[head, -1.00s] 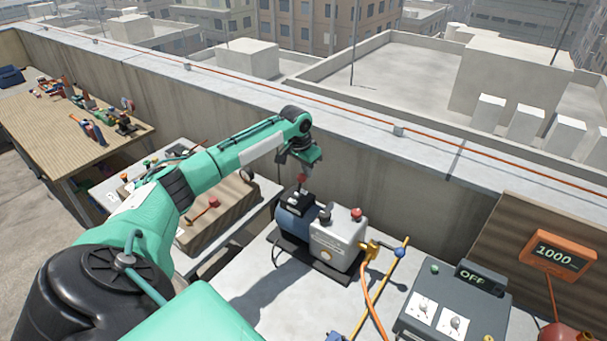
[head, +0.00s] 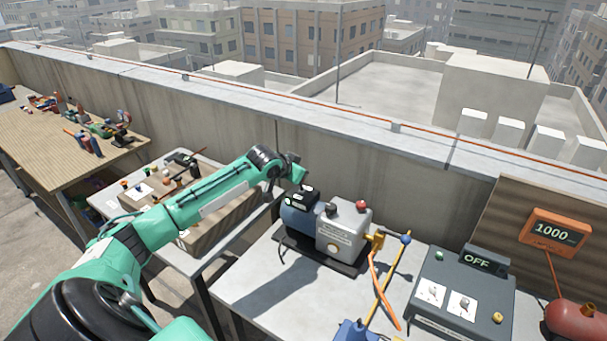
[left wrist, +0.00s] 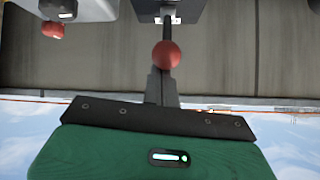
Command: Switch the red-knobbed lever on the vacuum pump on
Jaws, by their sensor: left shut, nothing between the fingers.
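The vacuum pump (head: 342,232) stands on the grey table, with a blue motor at its left end and a small black switch box (head: 299,199) on top. The lever's red knob (left wrist: 166,54) shows in the left wrist view, at the end of a short stem from a dark box. In the head view I cannot make out the knob, and my left gripper (head: 298,184) is close above the box. In the left wrist view its shut, empty fingers (left wrist: 160,82) overlap the lower edge of the knob. I cannot tell whether they touch. My right gripper is not in view.
A red cap (head: 361,205) sits on the pump's grey housing. A yellow valve with a blue-ended bar (head: 405,238) and orange hose is to its right. A grey control box reading OFF (head: 484,261) and an orange gauge reading 1000 (head: 553,233) stand further right. The parapet (head: 230,160) runs behind.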

